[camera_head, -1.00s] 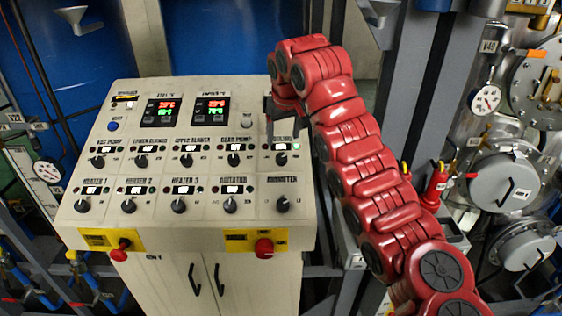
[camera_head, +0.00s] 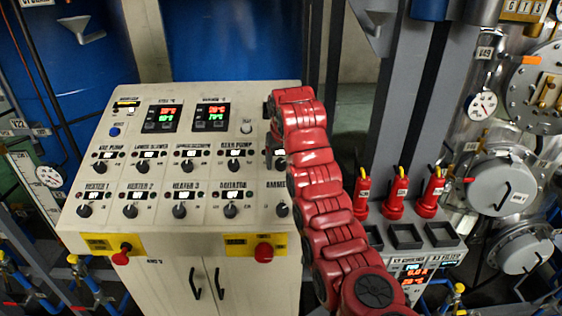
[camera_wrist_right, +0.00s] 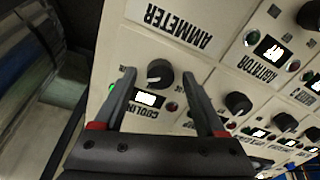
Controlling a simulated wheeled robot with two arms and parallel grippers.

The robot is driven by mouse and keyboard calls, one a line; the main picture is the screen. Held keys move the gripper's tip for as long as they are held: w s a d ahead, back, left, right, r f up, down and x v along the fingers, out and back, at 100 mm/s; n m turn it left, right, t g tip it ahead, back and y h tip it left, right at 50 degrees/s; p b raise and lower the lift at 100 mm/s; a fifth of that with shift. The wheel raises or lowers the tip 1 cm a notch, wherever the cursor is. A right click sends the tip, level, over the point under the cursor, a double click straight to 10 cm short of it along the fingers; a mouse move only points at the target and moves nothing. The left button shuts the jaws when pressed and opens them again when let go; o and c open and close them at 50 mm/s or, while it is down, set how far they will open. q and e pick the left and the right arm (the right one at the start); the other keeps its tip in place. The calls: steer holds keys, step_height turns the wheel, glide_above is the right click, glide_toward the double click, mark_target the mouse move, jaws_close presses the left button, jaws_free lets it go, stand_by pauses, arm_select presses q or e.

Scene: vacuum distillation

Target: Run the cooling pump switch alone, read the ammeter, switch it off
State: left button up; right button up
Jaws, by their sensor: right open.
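The cooling pump switch is a black knob (camera_wrist_right: 160,73) under a label that reads "COOLIN" with its end covered. A green lamp (camera_wrist_right: 111,88) looks bright and a red lamp (camera_wrist_right: 172,107) looks dim beside it. My right gripper (camera_wrist_right: 159,67) is open, with one finger on each side of this knob; contact cannot be told. In the head view my right gripper (camera_head: 273,152) and arm hide the switch. The ammeter knob (camera_head: 283,210) shows below, its label partly covered. The "AMMETER" label (camera_wrist_right: 180,28) shows upside down in the wrist view; no ammeter reading is visible. My left gripper is out of view.
The sloped control panel (camera_head: 262,105) carries several other knobs close by, including the agitator knob (camera_head: 231,210). Two red stop buttons (camera_head: 121,254) (camera_head: 264,251) sit on yellow plates at the front.

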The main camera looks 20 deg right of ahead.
jaws_close()
stand_by(0.4)
